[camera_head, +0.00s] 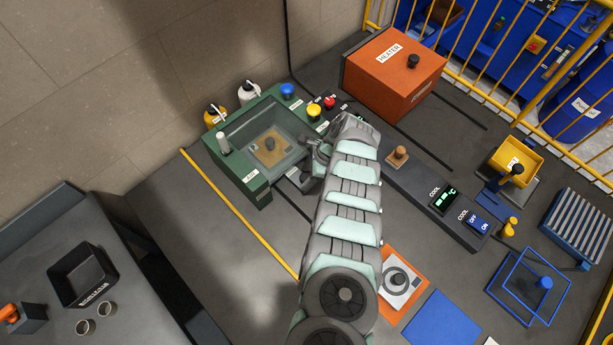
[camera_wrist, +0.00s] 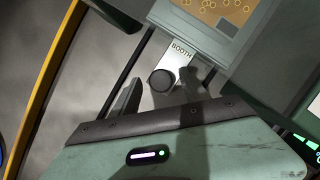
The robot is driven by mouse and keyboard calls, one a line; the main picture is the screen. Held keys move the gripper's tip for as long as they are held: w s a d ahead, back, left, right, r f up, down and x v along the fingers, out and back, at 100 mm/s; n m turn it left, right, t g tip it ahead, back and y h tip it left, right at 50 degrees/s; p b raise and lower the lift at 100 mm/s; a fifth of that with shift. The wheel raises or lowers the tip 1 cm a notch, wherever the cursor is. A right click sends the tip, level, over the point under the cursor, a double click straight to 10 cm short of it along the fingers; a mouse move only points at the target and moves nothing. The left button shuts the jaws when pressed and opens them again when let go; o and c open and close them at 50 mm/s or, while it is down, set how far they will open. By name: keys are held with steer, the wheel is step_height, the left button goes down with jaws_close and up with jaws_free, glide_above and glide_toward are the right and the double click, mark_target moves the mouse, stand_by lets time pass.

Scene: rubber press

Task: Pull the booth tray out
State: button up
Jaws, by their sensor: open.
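The booth tray's front (camera_wrist: 178,62) shows in the wrist view as a pale plate lettered BOOTH, with a round black knob (camera_wrist: 161,80). In the head view the plate (camera_head: 291,174) sticks out at the booth's front, partly behind my arm. My gripper (camera_head: 313,165) is close to that front. In the wrist view my open gripper (camera_wrist: 160,88) has its fingers on either side of the knob; I cannot tell whether they touch it.
Two dark rails run along the plate's sides. A yellow strip (camera_head: 238,212) lies left of the booth. Blue, yellow and red buttons (camera_head: 314,110) stand beside it. An orange heater (camera_head: 395,72) and a cooling panel (camera_head: 440,200) stand to the right.

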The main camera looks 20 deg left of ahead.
steer(key=shift+f, duration=0.15)
jaws_close()
stand_by(0.6)
stand_by(0.9)
